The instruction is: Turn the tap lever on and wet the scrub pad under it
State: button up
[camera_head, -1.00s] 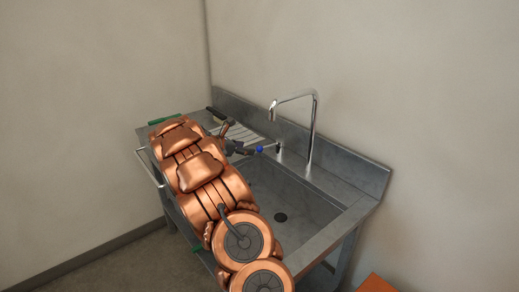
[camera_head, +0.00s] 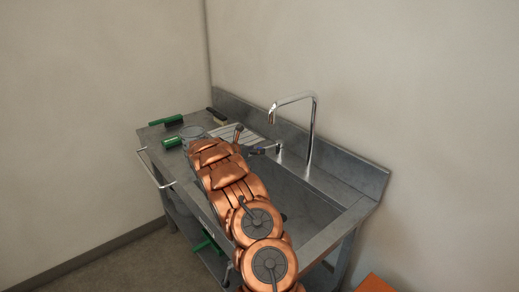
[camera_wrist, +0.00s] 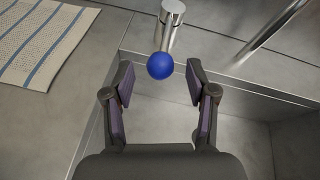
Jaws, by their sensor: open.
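The chrome tap (camera_head: 312,130) rises at the back of the steel sink, its spout over the basin. In the wrist view its lever ends in a blue ball knob (camera_wrist: 160,66), on a short chrome stem from the tap base (camera_wrist: 172,14). My gripper (camera_wrist: 160,82) is open, with one finger on each side of the knob and a gap to both. In the head view my gripper (camera_head: 257,149) is beside the tap base, and the knob is hidden there. I cannot make out the scrub pad in either view.
The sink basin (camera_wrist: 240,120) lies below my gripper. A blue-striped cloth (camera_wrist: 40,42) lies left of the tap. Green-handled tools (camera_head: 167,120), a clear round container (camera_head: 192,132) and a black-handled brush (camera_head: 216,116) lie on the left counter. The basin's right side is free.

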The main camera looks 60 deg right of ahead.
jog(key=shift+p+x, duration=0.35)
jog(key=shift+x, duration=1.1)
jog(key=shift+c, duration=0.3)
jog(key=shift+a, duration=0.1)
grip_shut()
